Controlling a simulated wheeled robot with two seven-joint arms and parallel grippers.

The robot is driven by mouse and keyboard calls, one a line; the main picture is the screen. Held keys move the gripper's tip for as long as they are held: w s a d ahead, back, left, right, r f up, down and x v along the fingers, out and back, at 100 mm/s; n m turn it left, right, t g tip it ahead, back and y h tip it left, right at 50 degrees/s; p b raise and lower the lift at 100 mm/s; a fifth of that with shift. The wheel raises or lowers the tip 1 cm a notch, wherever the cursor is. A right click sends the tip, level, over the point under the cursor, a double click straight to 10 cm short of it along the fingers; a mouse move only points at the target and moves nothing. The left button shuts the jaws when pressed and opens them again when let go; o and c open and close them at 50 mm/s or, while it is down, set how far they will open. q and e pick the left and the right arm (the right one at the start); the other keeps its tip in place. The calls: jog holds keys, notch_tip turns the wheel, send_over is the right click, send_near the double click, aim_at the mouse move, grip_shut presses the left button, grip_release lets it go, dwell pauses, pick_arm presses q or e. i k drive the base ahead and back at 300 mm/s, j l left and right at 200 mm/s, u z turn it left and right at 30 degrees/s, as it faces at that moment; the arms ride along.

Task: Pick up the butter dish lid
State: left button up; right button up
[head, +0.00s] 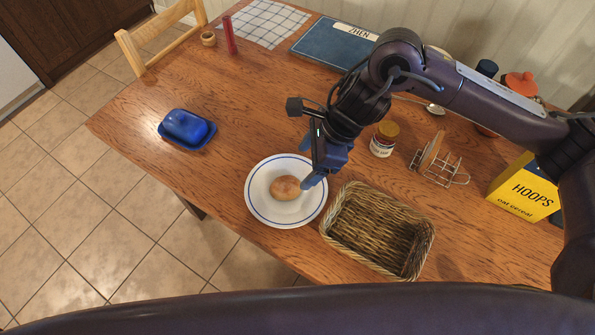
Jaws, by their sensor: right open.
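The blue butter dish lid (186,125) sits on its blue butter dish base (207,140) near the left edge of the wooden table. My right gripper (308,164) hangs over the right rim of a white plate, to the right of the butter dish and well apart from it. It is open, and I see nothing between its fingers. My left gripper is not in view.
The plate (262,208) holds a round bun (285,188). A wicker basket (425,232), a jar (383,139), a toast rack (445,176) and a yellow cereal box (523,190) stand to the right. A red candle (229,36) stands at the back. Table between butter dish and plate is clear.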

aim_at(191, 129)
jog(key=k+j, duration=0.15)
jog(key=k, duration=0.6)
jog(key=k+j, duration=0.15)
jog(key=k, duration=0.6)
